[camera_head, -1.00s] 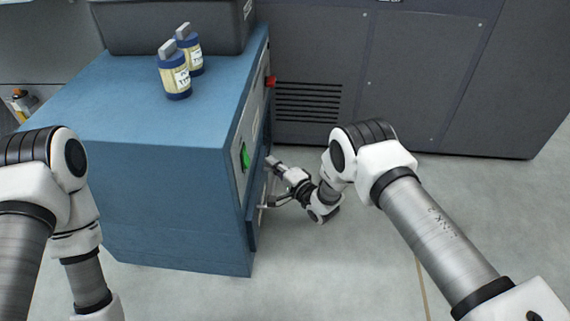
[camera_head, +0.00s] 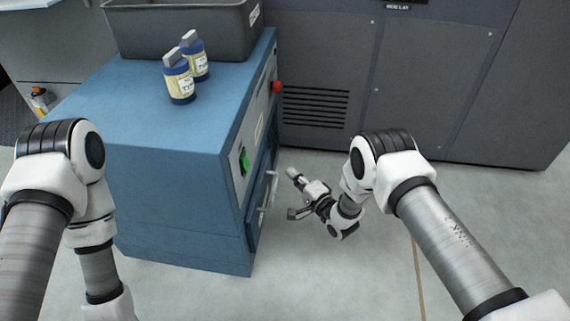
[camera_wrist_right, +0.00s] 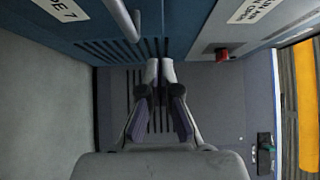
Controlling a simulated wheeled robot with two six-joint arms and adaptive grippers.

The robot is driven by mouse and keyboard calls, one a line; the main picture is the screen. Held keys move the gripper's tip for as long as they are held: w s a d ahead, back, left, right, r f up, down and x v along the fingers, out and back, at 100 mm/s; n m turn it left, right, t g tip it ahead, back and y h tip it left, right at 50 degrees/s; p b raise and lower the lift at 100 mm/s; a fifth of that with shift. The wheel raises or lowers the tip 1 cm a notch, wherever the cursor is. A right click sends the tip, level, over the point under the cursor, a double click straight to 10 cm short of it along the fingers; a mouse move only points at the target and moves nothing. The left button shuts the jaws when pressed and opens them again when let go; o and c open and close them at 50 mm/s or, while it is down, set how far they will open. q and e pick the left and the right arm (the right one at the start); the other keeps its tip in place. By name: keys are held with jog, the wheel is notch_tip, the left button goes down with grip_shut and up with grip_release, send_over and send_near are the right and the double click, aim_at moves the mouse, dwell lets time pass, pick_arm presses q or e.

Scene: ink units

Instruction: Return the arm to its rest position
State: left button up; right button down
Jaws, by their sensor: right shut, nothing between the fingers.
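My right arm (camera_head: 445,235) reaches in from the lower right, bent at the elbow. Its gripper (camera_head: 300,207) is over the floor, just right of the blue cabinet's lower front and apart from the handle (camera_head: 268,192). In the right wrist view the gripper's fingers (camera_wrist_right: 160,72) are together with nothing between them. The handle bar (camera_wrist_right: 124,18) shows at the top of that view, beyond the fingertips. My left arm (camera_head: 60,180) is bent at the left; its gripper is out of the picture.
The blue cabinet (camera_head: 180,190) carries two labelled bottles (camera_head: 180,84) (camera_head: 197,62) and a dark bin (camera_head: 180,28). Its front has a green switch (camera_head: 244,161) and a red knob (camera_head: 277,87). A grey machine (camera_head: 420,90) stands behind. Floor right of the cabinet is clear.

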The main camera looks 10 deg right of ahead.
jog(key=s+d+r+h+p, duration=0.2)
jog(key=s+d+r+p, duration=0.15)
jog(key=s+d, duration=0.2)
jog(key=s+d+f+n+g+h, duration=0.25)
jog(key=s+n+g, duration=0.2)
jog(key=s, duration=0.75)
jog(key=s+d+f+n+g+h, duration=0.25)
jog(key=s+g, duration=0.35)
jog(key=s, duration=0.7)
jog(key=s+d+f+n+g+h, duration=0.25)
jog(key=s+n+g, duration=0.2)
jog(key=s, duration=0.75)
pick_arm(q)
notch_tip(320, 180, up, 42)
jog(key=p, duration=3.7)
jog(key=shift+w+a+r+p, duration=0.15)
jog(key=shift+p, duration=0.25)
pick_arm(e)
notch_tip(320, 180, up, 38)
jog(key=shift+d+g+y, duration=0.25)
jog(key=shift+g+y, duration=0.1)
jog(key=shift+g, duration=0.05)
jog(key=shift+s+d+r, duration=0.1)
jog(key=shift+s, duration=0.1)
